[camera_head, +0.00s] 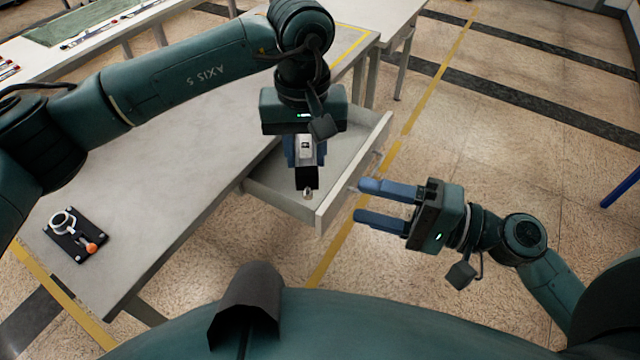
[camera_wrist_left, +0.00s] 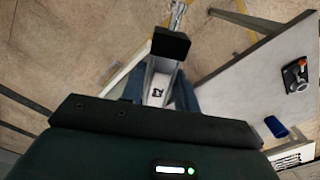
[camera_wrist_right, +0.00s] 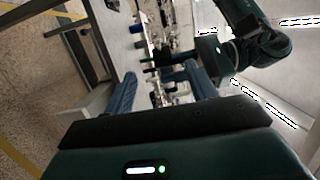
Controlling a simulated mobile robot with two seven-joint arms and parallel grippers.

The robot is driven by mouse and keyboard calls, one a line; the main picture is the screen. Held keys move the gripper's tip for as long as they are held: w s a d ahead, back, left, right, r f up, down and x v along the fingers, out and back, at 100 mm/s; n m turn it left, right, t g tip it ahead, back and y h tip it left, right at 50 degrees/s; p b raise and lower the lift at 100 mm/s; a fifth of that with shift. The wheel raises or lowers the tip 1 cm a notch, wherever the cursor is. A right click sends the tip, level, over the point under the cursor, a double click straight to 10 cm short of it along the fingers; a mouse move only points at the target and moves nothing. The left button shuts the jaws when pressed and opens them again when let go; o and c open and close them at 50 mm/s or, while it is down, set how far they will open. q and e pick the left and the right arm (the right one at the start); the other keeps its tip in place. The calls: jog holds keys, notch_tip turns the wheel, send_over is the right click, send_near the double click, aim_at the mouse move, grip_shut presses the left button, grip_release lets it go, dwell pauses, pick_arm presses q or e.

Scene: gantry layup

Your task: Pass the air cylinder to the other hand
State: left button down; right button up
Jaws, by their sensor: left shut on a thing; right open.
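The air cylinder (camera_head: 306,150) has a silver body with a black end block and a short metal rod at its lower end. My left gripper (camera_head: 305,158) is shut on it and holds it pointing down above the open drawer. In the left wrist view the cylinder (camera_wrist_left: 160,82) lies between the blue fingers, its rod toward the top. My right gripper (camera_head: 362,202) is open and empty, right of the cylinder and apart from it, its blue fingers pointing left. In the right wrist view the fingers (camera_wrist_right: 165,90) are spread, with the cylinder's dark end between them farther off.
An open drawer (camera_head: 330,205) juts from the table (camera_head: 150,185). A black fixture plate (camera_head: 78,238) with a ring and orange knob sits at the table's left. Another table with a green mat (camera_head: 85,22) stands behind. Open floor lies to the right.

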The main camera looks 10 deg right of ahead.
aim_at(312, 188)
jog(key=x, duration=1.1)
jog(key=shift+d, duration=0.1)
jog(key=c, duration=1.2)
pick_arm(q)
jog(key=c, duration=1)
grip_release()
pick_arm(e)
jog(key=shift+r, duration=0.1)
grip_shut()
pick_arm(q)
jog(key=shift+o, duration=0.2)
